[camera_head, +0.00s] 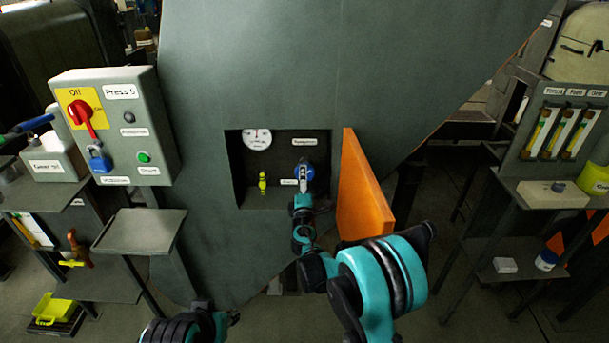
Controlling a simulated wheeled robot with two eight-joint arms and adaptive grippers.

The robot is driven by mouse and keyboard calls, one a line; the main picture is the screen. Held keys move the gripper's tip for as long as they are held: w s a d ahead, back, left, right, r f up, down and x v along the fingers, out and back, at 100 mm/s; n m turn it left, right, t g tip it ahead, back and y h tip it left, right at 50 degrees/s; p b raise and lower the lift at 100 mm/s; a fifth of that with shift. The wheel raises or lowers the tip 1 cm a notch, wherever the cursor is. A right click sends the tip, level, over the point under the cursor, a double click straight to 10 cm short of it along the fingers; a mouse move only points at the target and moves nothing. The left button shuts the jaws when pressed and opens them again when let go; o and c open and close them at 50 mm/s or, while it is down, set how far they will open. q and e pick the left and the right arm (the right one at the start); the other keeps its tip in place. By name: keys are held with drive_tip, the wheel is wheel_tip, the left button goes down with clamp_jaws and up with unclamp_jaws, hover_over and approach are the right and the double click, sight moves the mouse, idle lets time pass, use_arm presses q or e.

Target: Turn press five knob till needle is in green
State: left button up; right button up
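The press is the large grey-green body with a dark recess (282,148). A round white gauge (257,139) sits in the recess at upper left; its needle and any green zone are too small to read. A blue round knob (309,173) is at the right of the recess, under a white label. My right gripper (303,172) is at the knob's front and partly covers it; whether its fingers grip the knob is too small to tell. My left arm shows only at the bottom edge, and I cannot make out its gripper.
An orange panel (362,190) juts out just right of the recess, close to my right arm. A small yellow-green fitting (262,182) stands below the gauge. The Press 5 switch box (118,122) with a red handle is at left. A labelled rack (562,130) stands at right.

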drive_tip(key=s, duration=0.6)
drive_tip(key=shift+s, duration=0.25)
